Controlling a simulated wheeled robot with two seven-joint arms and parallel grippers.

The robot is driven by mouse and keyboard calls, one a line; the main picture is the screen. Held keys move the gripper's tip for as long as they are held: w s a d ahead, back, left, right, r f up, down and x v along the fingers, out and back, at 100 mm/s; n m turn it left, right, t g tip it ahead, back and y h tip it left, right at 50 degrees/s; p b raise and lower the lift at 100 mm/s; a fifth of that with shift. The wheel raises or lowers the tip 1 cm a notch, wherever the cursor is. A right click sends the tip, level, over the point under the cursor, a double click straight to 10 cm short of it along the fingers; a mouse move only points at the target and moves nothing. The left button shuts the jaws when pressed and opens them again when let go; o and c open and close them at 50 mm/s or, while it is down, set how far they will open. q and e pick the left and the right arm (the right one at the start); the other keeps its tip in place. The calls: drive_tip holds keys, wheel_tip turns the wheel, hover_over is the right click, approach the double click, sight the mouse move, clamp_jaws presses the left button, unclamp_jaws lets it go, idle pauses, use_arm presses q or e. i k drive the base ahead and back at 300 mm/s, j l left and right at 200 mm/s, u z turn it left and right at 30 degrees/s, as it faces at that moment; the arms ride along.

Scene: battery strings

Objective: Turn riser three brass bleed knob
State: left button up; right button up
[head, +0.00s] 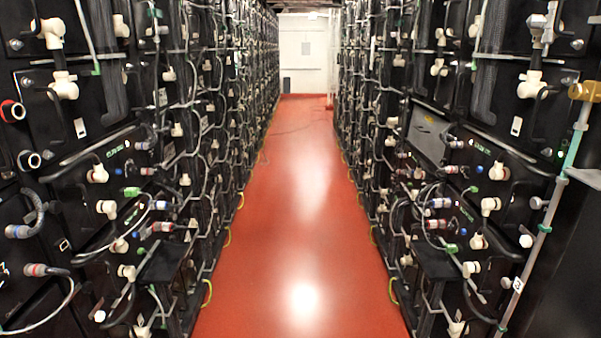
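A brass-coloured knob (584,91) shows at the far right edge in the head view, at upper height. It sits at the top of a pale, partly green-tinted riser pipe (544,228) that slants down and left along the right rack's near end. The picture edge lies close to the knob, and I cannot read any riser number there. Neither of my grippers is in the head view, and nothing touches the knob.
Black battery racks line the left (95,110) and right (440,130) sides, with cables, white fittings and handles jutting out. A clear red floor aisle (300,200) runs between them to a white door (304,55). A grey plate (585,178) juts out beside the riser pipe.

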sight(577, 91)
drive_tip(key=i, duration=3.05)
